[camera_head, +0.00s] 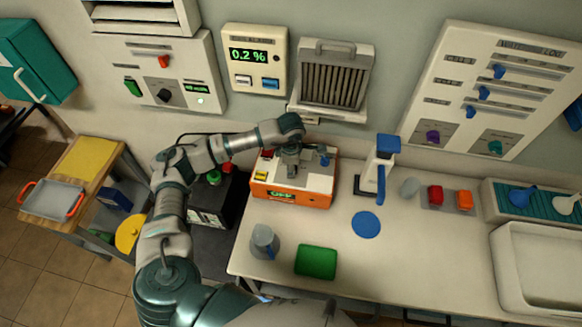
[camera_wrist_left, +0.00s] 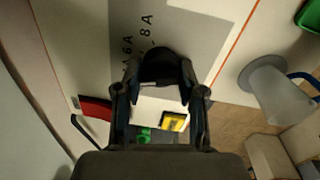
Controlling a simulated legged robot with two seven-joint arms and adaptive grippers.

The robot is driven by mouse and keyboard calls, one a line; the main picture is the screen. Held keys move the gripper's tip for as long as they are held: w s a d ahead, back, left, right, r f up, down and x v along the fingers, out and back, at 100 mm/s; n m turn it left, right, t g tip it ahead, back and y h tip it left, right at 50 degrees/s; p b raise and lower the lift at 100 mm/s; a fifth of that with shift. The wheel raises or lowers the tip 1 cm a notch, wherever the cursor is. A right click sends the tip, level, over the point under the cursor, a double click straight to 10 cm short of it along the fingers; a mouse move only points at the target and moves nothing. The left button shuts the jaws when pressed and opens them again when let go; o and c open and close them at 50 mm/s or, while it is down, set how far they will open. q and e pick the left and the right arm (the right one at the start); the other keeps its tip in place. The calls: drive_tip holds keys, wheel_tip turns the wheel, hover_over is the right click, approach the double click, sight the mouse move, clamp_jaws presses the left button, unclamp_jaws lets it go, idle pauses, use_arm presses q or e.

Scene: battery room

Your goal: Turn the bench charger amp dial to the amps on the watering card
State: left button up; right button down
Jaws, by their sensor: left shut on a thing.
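The orange bench charger (camera_head: 290,199) stands on the white bench, with a small green display on its front that seems to read OFF. My left gripper (camera_head: 291,165) reaches down onto its grey top. In the left wrist view my left gripper (camera_wrist_left: 158,95) is shut on the black amp dial (camera_wrist_left: 158,62), its fingers on either side. Marks 6A and 8A are printed on the charger's top (camera_wrist_left: 185,30) just beyond the dial. The dial's pointer is hidden. My right gripper is not in view.
A blue-topped stand (camera_head: 380,165) is right of the charger.

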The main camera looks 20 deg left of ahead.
use_arm(q)
drive_tip(key=o, duration=1.1)
drive_tip(key=shift+r, duration=0.15)
wheel_tip(320, 180, up, 12)
drive_tip(key=shift+s+f, duration=0.2)
drive_tip(key=shift+s, duration=0.05)
drive_tip(key=shift+d, duration=0.1)
